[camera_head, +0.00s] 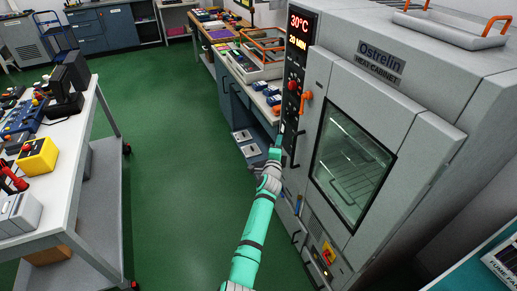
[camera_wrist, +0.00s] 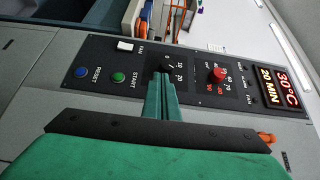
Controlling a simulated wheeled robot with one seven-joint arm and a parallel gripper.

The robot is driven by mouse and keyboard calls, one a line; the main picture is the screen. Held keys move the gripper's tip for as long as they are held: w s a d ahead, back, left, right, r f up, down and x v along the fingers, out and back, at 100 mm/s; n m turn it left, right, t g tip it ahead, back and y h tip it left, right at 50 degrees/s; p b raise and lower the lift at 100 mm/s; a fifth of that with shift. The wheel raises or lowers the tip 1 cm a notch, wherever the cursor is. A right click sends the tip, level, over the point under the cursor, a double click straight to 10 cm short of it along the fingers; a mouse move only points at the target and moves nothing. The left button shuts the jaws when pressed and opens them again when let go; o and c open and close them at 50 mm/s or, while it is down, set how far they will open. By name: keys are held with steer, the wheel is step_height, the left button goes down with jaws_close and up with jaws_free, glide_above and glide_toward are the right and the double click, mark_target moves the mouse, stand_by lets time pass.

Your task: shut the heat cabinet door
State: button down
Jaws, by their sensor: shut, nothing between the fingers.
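The heat cabinet (camera_head: 440,50) is a large grey box on the right in the head view. Its door (camera_head: 400,115) has a dark-framed window (camera_head: 350,160) and an orange handle (camera_head: 305,98) near its upper left edge. The door looks shut or nearly so; I cannot tell whether it sits flush. My gripper (camera_head: 277,142) is shut and empty, left of the door in front of the control panel. In the wrist view the closed fingers (camera_wrist: 163,78) point at the panel (camera_wrist: 195,85) by a black knob (camera_wrist: 172,62). An orange piece, likely the handle, shows at lower right (camera_wrist: 268,137).
The panel has a red knob (camera_wrist: 217,75), green START button (camera_wrist: 118,77), blue RESET button (camera_wrist: 81,72) and a display (camera_wrist: 280,85) reading 30°C, 20 MIN. A tray (camera_head: 450,30) sits on the cabinet. A cart (camera_head: 85,130) stands left; green floor (camera_head: 170,150) lies clear between.

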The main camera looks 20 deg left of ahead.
steer(key=s+a, duration=0.5)
steer(key=a, duration=0.1)
steer(key=shift+s+a, duration=0.15)
steer(key=shift+s, duration=0.1)
